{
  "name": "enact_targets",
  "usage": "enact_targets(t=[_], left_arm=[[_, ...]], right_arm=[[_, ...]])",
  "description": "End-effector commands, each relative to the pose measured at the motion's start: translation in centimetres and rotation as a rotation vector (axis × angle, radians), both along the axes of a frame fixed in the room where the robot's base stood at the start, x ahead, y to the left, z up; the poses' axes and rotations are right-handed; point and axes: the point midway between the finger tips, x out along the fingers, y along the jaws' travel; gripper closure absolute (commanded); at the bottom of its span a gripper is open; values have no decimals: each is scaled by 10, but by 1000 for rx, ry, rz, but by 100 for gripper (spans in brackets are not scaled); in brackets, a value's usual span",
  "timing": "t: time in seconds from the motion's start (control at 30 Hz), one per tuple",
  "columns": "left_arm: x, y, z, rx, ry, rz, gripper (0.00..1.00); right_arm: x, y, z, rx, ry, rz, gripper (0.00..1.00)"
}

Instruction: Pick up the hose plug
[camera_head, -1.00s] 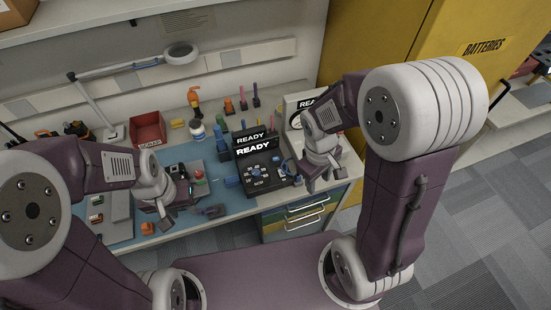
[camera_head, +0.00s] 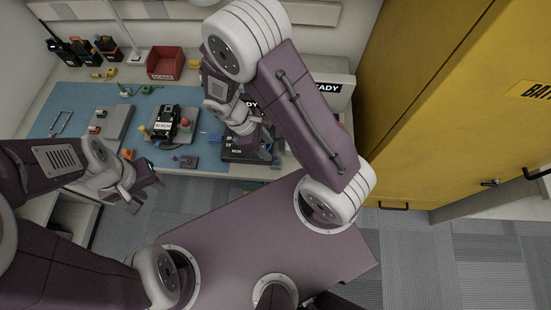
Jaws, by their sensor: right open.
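I cannot pick out the hose plug for certain among the small parts on the blue mat (camera_head: 70,97). A small grey-blue part (camera_head: 187,162) lies near the mat's front edge, and an orange part (camera_head: 127,154) lies further left. My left gripper (camera_head: 146,192) is in front of the bench edge, over the floor; its fingers look apart and empty. My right gripper (camera_head: 264,153) is open over the black READY device (camera_head: 236,155), low near the bench front. My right arm hides much of the bench's right side.
A red scrap bin (camera_head: 165,63) and several black-and-orange radios (camera_head: 75,52) stand at the back. A grey tray (camera_head: 111,122) and a dark radio (camera_head: 172,122) are on the mat. A yellow cabinet (camera_head: 430,100) stands right. The floor (camera_head: 425,255) at lower right is clear.

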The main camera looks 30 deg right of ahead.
Motion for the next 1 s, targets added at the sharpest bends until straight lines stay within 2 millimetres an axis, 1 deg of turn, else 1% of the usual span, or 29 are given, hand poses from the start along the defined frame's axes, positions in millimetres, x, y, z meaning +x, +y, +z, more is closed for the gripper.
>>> enact_targets(t=[0.1,0.17,0.37,0.5,0.6,0.7,0.87,0.9,0.97,1.0], left_arm=[[0,0,0,0,0,0,64],[0,0,0,0,0,0,64],[0,0,0,0,0,0,64],[0,0,1,0,0,0,64],[0,0,-3,0,0,0,64],[0,0,-3,0,0,0,64],[0,0,-3,0,0,0,64],[0,0,-3,0,0,0,64],[0,0,-3,0,0,0,64],[0,0,-3,0,0,0,64]], right_arm=[[-6,-7,-19,-2,7,-1,56],[-7,-9,-26,-1,5,-2,56],[-9,-12,-34,-1,3,-3,56],[-16,-17,-59,-1,8,-1,56],[-19,-22,-74,-1,4,-2,56],[-20,-24,-80,1,2,-2,56],[-20,-24,-80,1,0,-3,56],[-20,-24,-80,1,1,-3,59],[-20,-24,-80,1,1,-3,76],[-19,-24,-80,1,1,-3,87]])
